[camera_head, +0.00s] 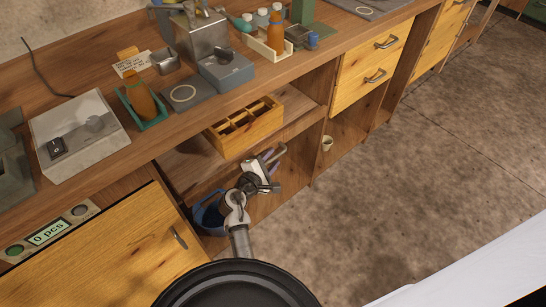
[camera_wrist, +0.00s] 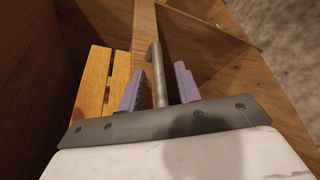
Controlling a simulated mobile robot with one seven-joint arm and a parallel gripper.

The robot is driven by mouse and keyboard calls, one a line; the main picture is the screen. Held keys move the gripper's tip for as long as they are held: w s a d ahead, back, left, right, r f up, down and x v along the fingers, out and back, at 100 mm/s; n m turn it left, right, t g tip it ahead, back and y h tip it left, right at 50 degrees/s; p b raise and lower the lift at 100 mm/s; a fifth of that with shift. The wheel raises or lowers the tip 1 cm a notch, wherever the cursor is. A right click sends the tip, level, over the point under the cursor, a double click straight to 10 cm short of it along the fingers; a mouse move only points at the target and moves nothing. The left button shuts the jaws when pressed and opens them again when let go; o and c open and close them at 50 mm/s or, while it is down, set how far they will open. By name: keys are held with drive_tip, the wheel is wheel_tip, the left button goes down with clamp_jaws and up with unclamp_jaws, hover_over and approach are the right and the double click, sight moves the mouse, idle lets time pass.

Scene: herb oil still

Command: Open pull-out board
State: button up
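The pull-out board (camera_head: 297,120) is a brown wooden shelf under the worktop, with a yellow divided wooden box (camera_head: 245,128) on it. A grey bar handle (camera_head: 277,152) shows at its front edge, partly hidden by my gripper (camera_head: 270,158). In the wrist view, the handle (camera_wrist: 158,78) stands between the two purple fingers of my gripper (camera_wrist: 160,72). The fingers are open, with a visible gap on each side of the bar. The box (camera_wrist: 94,85) shows to the left of the fingers.
A blue container (camera_head: 208,216) stands low behind my arm. A yellow door (camera_head: 110,255) with a grey handle is at lower left, and drawers (camera_head: 372,62) are at right. The worktop (camera_head: 200,110) carries devices and bottles. Open floor (camera_head: 400,180) lies at right.

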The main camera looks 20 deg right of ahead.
clamp_jaws()
drive_tip(key=shift+s, duration=0.15)
idle(0.4)
